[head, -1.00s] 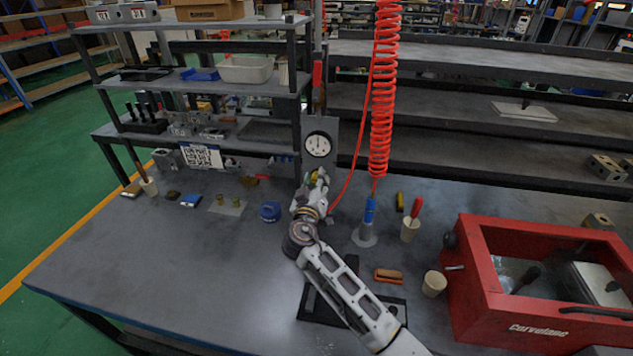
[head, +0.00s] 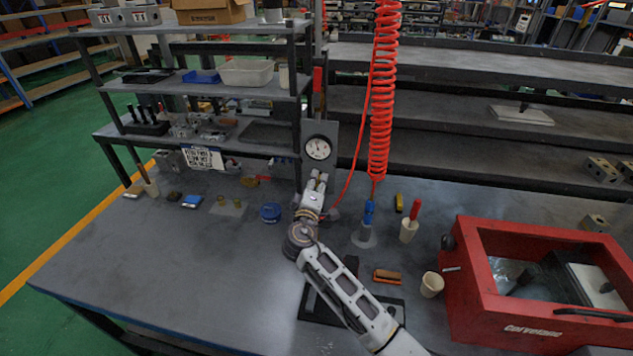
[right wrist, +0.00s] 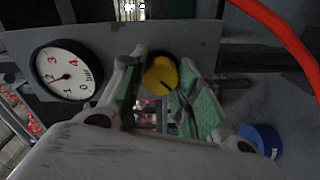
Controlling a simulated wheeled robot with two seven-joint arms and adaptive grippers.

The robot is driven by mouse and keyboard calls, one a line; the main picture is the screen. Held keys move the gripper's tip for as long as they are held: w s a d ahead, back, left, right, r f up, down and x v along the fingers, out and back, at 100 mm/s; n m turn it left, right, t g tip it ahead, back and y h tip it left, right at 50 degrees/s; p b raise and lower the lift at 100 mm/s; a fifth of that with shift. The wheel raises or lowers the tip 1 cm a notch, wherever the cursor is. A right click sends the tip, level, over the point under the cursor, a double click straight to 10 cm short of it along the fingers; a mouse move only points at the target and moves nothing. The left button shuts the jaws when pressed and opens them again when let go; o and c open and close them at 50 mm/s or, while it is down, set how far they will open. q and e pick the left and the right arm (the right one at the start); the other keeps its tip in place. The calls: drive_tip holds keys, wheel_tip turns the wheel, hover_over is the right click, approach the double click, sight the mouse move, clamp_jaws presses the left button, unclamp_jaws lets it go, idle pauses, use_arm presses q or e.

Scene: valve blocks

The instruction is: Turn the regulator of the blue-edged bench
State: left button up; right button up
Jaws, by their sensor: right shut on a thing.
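The blue-edged bench (head: 170,275) fills the lower head view. On it stands a grey panel (head: 325,132) with a round white gauge (head: 318,148); the gauge (right wrist: 66,71) also shows at the left of the right wrist view. The regulator's yellow knob (right wrist: 160,75) sits beside the gauge on the panel, with a dark mark on its face. My right gripper (head: 317,178) reaches the panel just below the gauge. In the right wrist view its green-padded fingers (right wrist: 163,82) are shut on the knob, one on each side. In the head view the gripper hides the knob. My left gripper is out of view.
A red coiled hose (head: 381,95) hangs right of the panel, above a blue-topped tool (head: 367,212). A red box (head: 490,310) stands at the right. A blue round object (head: 270,212) lies left of my gripper. The bench's front left is clear.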

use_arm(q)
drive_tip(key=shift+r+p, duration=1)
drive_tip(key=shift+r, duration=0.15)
use_arm(e)
drive_tip(key=shift+n, duration=2.1)
drive_tip(key=o, duration=1)
drive_tip(key=shift+a, duration=0.1)
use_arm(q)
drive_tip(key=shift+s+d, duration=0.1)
